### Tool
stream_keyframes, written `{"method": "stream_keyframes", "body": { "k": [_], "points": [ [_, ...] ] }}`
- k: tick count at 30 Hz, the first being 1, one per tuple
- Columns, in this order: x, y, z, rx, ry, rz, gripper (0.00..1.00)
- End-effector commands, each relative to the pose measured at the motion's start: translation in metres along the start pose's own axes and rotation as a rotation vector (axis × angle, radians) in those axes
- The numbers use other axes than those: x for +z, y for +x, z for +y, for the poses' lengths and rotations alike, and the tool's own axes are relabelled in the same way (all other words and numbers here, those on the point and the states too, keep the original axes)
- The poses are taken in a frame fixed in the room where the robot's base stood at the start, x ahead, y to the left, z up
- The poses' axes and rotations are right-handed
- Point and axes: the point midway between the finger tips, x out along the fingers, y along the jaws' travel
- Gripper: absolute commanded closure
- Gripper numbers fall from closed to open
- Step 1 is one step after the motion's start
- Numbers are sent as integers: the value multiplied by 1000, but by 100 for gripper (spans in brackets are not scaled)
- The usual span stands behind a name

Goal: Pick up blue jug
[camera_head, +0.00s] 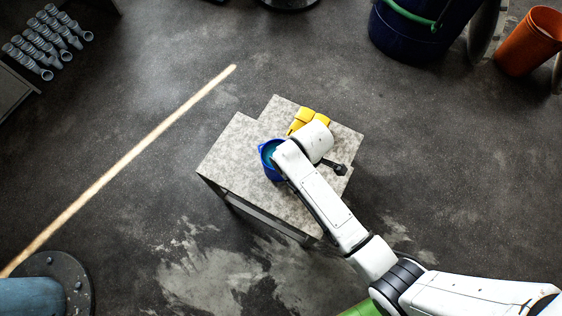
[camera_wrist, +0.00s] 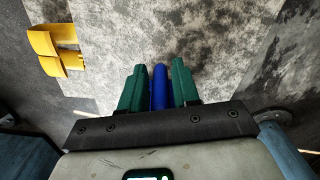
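The blue jug (camera_head: 266,150) stands on the grey mottled table, its rim and teal inside partly showing beside my arm in the head view. My arm covers its right side. In the wrist view, my gripper (camera_wrist: 159,80) has two green fingers on either side of a narrow blue piece (camera_wrist: 159,88), which looks like part of the jug. The fingers are very close to it; whether they press on it cannot be told. The gripper's fingers are hidden behind my arm in the head view.
A yellow object (camera_head: 300,117) lies on the table (camera_head: 228,160) near its back edge, and shows at upper left in the wrist view (camera_wrist: 46,43). A dark blue bin (camera_head: 400,38) and orange bucket (camera_head: 524,45) stand at upper right.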

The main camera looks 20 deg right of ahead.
Motion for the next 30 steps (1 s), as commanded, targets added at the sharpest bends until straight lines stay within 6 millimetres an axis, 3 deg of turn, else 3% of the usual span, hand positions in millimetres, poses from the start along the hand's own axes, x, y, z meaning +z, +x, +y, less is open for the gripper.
{"method": "stream_keyframes", "body": {
  "k": [9, 24, 30],
  "points": [
    [0, 0, 0, 0, 0, 0, 100],
    [0, -1, 0, 0, 0, 0, 100],
    [-1, -14, 1, 2, 0, 2, 100]
  ]
}}
